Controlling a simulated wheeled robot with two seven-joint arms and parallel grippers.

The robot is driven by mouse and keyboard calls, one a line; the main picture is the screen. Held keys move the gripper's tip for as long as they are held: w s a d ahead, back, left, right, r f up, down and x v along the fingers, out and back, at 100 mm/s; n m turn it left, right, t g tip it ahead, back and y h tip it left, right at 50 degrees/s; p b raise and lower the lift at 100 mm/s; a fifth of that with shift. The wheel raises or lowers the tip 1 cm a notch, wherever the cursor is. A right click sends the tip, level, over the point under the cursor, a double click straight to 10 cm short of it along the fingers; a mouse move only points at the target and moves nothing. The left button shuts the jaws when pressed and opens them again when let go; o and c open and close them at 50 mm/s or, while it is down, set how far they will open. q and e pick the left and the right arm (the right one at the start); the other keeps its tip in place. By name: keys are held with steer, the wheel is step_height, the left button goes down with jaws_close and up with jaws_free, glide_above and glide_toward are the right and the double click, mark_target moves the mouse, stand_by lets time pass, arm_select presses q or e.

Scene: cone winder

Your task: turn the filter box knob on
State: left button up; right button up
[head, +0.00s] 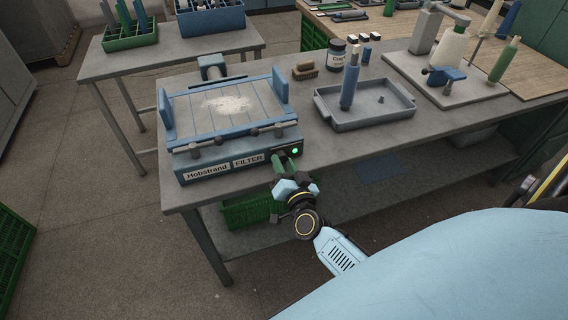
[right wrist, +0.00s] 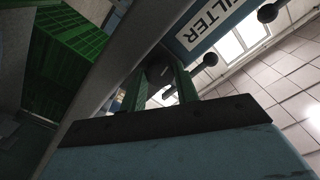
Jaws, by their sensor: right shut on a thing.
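The filter box (head: 228,140) is a blue-grey unit labelled "Hobstrand FILTER" at the left end of the grey bench. A green light (head: 295,151) glows at the right of its front. My right gripper (head: 285,162) is at that front, just below the light, its green fingers pointing at the box. In the right wrist view the dark round knob (right wrist: 160,73) sits between the two fingers (right wrist: 160,90), which are shut on it. In the head view the gripper hides the knob. The knob's turn angle cannot be read. My left gripper is not in view.
On the bench right of the box are a brush (head: 305,71), a dark jar (head: 336,54) and a grey tray (head: 366,112) with a blue cone. A winder (head: 446,60) stands farther right. A green crate (head: 246,211) is under the bench, near my right gripper.

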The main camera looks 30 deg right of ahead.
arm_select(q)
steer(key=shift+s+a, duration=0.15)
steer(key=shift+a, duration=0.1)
arm_select(e)
steer(key=shift+m, duration=1)
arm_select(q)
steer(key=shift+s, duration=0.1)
arm_select(e)
steer(key=o, duration=1)
steer(key=shift+c, duration=0.2)
steer(key=shift+s+f, duration=0.15)
